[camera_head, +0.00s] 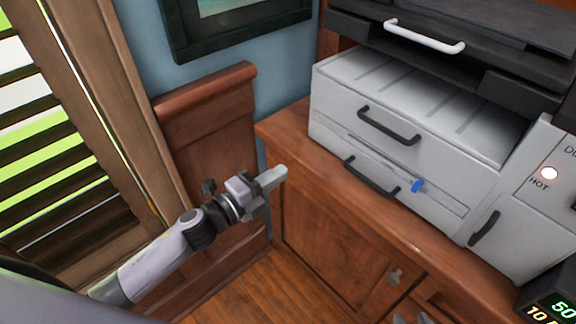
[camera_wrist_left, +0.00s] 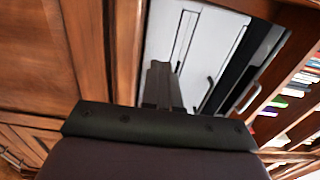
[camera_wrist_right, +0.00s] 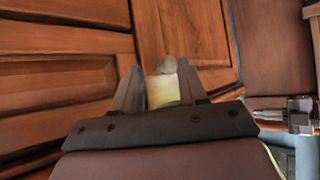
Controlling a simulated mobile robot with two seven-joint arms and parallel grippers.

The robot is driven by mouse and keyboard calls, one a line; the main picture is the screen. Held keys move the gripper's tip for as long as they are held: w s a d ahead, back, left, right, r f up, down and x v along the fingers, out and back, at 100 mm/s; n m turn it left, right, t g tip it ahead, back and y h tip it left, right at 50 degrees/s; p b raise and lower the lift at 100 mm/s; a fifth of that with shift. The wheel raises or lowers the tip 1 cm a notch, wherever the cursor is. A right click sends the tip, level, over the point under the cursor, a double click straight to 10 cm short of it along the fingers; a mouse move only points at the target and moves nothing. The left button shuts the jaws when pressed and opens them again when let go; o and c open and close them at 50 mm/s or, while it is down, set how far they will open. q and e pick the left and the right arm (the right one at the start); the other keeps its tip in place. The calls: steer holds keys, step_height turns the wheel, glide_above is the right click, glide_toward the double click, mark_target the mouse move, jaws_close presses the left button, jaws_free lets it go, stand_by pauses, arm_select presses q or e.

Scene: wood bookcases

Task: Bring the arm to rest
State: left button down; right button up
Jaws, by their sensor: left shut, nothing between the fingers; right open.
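My left gripper (camera_head: 280,174) is held out in front of the wooden cabinet's left corner in the head view. It is shut and empty. In the left wrist view its closed fingers (camera_wrist_left: 160,80) point toward the white machine and touch nothing that I can see. My right gripper (camera_wrist_right: 160,88) is open in the right wrist view, facing wooden cabinet fronts. A pale round knob (camera_wrist_right: 168,65) shows beyond its fingers; I see no grip on it. My right gripper does not show clearly in the head view.
A white machine (camera_head: 400,100) with dark handles stands on the wooden cabinet (camera_head: 330,230). A slatted shutter (camera_head: 50,140) is at the left. A framed picture (camera_head: 240,35) hangs on the blue wall. Open wooden floor (camera_head: 235,295) lies below my left gripper.

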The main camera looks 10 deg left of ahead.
arm_select(q)
steer(key=shift+s+a, duration=0.15)
steer(key=shift+s, duration=0.1)
steer(key=s+a+f+n+g+y+p, duration=0.2)
steer(key=s+a+f+n+y+p, duration=0.1)
steer(key=s+n, duration=0.7)
steer(key=s+a+f+n+g+y+p, duration=0.2)
steer(key=s+a+f+n+y+p, duration=0.1)
steer(key=s+n, duration=0.7)
step_height(320, 180, down, 2)
steer(key=a+n+y, duration=0.1)
steer(key=n+y, duration=0.1)
steer(key=n, duration=0.1)
steer(key=shift+s+a+p, duration=0.25)
steer(key=shift+a+p, duration=0.05)
steer(key=shift+a, duration=0.1)
steer(key=shift+f, duration=0.1)
